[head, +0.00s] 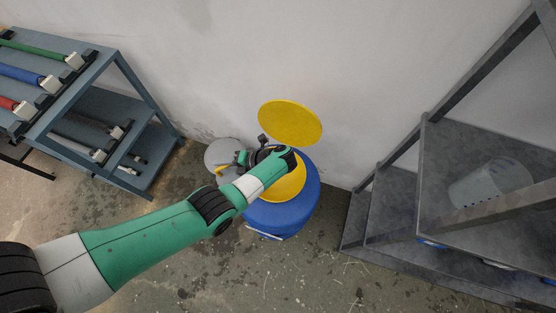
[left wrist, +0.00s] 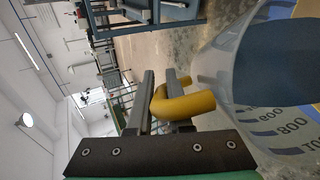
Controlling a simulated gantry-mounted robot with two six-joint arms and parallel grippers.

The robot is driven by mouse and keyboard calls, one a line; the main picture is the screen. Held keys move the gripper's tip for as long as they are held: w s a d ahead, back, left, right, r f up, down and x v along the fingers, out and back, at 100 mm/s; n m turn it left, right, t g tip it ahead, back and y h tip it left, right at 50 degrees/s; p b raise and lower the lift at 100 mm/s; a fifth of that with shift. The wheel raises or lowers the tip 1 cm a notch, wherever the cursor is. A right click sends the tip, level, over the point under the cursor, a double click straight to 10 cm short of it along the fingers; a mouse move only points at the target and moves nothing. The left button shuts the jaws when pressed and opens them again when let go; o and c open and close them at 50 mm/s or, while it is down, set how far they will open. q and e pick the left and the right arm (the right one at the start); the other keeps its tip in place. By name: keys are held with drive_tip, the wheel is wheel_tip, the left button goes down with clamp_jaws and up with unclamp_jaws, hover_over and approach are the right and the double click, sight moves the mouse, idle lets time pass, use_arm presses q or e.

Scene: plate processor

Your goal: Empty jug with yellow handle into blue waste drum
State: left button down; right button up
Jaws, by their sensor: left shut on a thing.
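The blue waste drum (head: 283,216) stands on the floor by the wall. Its round yellow lid (head: 290,122) is raised behind it, and a yellow inner surface (head: 290,187) shows at its top. My left gripper (head: 262,155) is over the drum's left side, partly hidden by its own wrist. In the left wrist view, the left gripper (left wrist: 164,103) is shut on the yellow handle (left wrist: 187,106) of a clear jug (left wrist: 274,132) with printed volume marks. A dark blue area shows through the jug; I cannot tell whether it is liquid or the drum. My right gripper is out of view.
A blue-grey rack (head: 75,75) with coloured rods stands left. A grey shelf unit (head: 450,150) holds another clear vessel (head: 490,184) at right. Floor in front of the drum is clear.

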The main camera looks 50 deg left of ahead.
use_arm(q)
drive_tip(key=shift+w+b, duration=0.15)
drive_tip(key=shift+b, duration=0.15)
drive_tip(key=shift+d+r, duration=0.1)
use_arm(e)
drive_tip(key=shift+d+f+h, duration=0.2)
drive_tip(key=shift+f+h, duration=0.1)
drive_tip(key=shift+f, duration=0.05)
use_arm(q)
drive_tip(key=shift+g, duration=0.3)
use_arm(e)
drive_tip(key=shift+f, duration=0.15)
use_arm(q)
drive_tip(key=shift+w+d+r+y+b, duration=0.15)
drive_tip(key=shift+w+y+b, duration=0.15)
drive_tip(key=shift+b, duration=0.3)
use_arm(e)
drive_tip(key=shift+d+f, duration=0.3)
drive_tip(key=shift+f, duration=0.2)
use_arm(q)
drive_tip(key=shift+w+b, duration=0.1)
drive_tip(key=shift+b, duration=0.2)
drive_tip(key=shift+g, duration=0.3)
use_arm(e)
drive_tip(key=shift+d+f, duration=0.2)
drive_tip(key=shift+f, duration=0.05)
